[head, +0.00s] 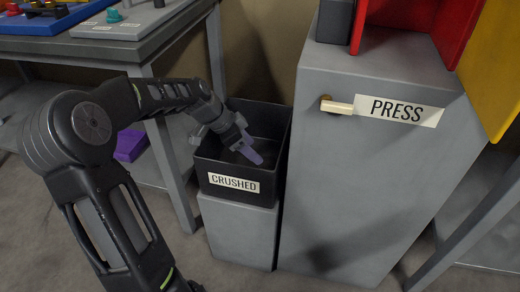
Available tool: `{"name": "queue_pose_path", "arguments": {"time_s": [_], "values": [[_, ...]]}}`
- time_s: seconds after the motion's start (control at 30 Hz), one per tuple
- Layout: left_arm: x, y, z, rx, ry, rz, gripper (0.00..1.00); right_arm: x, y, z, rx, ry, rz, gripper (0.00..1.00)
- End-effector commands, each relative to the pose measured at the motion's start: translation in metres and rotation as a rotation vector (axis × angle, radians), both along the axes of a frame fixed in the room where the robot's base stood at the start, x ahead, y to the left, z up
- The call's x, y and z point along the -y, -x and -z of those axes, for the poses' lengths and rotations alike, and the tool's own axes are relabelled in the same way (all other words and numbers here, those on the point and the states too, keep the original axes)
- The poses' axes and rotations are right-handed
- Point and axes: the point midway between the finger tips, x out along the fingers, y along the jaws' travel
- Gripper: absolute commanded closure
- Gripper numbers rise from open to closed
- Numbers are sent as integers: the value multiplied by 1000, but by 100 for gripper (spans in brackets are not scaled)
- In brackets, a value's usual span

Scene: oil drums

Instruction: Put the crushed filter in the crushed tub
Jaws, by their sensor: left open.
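The crushed tub (240,187) is a black open box labelled CRUSHED, standing on a grey block left of the press. My left gripper (240,143) reaches over the tub's left rim, pointing down into it, and is open. A pale purple piece (252,154) shows at the gripper's tip, inside the tub's outline; I cannot tell whether it is a fingertip or a separate thing. I cannot make out the crushed filter for certain. Part of the tub's floor is hidden by the gripper and front wall. My right gripper is not in view.
The grey press cabinet (370,190), labelled PRESS, stands close on the tub's right, with a pale handle (338,107) on its front. A grey table (120,48) with trays is at the upper left, its leg close to the tub. A purple box (130,145) is below it.

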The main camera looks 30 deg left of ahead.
Motion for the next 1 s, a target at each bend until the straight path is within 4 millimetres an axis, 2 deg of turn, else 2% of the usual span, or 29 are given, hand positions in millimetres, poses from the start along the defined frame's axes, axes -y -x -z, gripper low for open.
{"name": "queue_pose_path", "arguments": {"time_s": [0.03, 0.23, 1.0], "values": [[-4, 5, -13, -1, -2, -3, 36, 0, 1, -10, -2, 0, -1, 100], [-11, 14, -29, 0, 0, 0, 36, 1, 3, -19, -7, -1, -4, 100], [-12, 16, -30, 0, 1, 1, 36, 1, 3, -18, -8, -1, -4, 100]]}}
